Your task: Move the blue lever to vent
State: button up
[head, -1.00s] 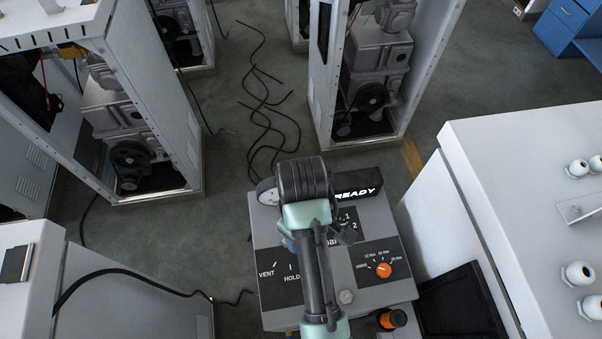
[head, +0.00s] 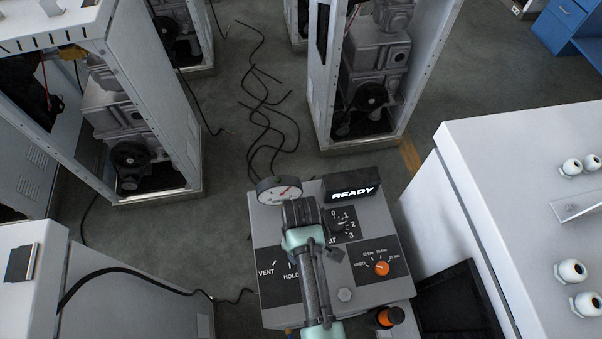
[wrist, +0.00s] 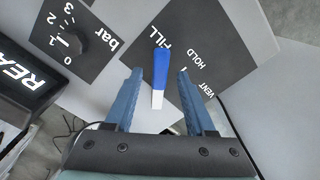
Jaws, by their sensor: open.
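The blue lever (wrist: 160,68) shows in the wrist view, with a white part at one end. Its blue end lies close to the FILL label (wrist: 163,38); the HOLD label (wrist: 210,54) and VENT label (wrist: 208,90) lie to the right. My gripper (wrist: 159,76) is open, its blue fingers on either side of the lever in the picture, with gaps on both sides. I cannot tell how far above the panel the fingertips are. In the head view my arm hides the lever and fingers; the VENT and HOLD panel (head: 270,283) shows left of it.
The grey control box (head: 345,312) carries a round gauge (head: 279,189), a lit READY sign (head: 353,190), a bar dial (head: 341,224) and an orange knob (head: 382,269). A white cabinet (head: 520,190) stands close on the right. Cables lie on the floor behind.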

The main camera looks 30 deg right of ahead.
jog(key=shift+c, duration=0.3)
grip_shut()
dwell(1.1)
